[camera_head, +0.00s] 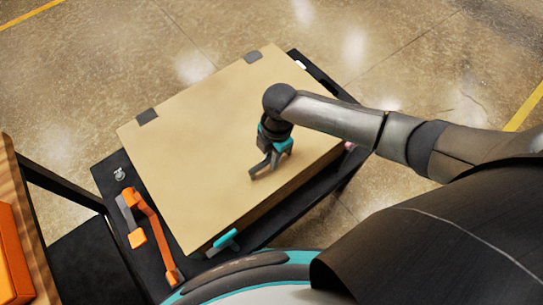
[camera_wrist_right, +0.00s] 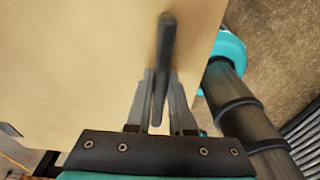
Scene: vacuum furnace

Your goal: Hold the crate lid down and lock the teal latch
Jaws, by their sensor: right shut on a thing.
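The crate (camera_head: 292,194) is a tan box with a flat lid (camera_head: 200,150) lying closed on top. Two dark grey hinge-like pieces sit on the lid's far edge. The teal latch (camera_head: 226,239) sticks out at the crate's near edge, low in the head view. My right gripper (camera_head: 264,166) is over the right-hand half of the lid, pointing down. In the right wrist view its fingers (camera_wrist_right: 158,105) are shut on a dark bar (camera_wrist_right: 166,50) that looks like a lid handle. The lid (camera_wrist_right: 80,60) fills much of that view. My left gripper is not in view.
The crate stands on a black cart top (camera_head: 112,178). An orange strap-like tool (camera_head: 150,215) lies left of the crate, near a small metal fitting (camera_head: 119,174). A wooden surface with an orange box (camera_head: 12,255) is at far left. Open floor lies beyond the cart.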

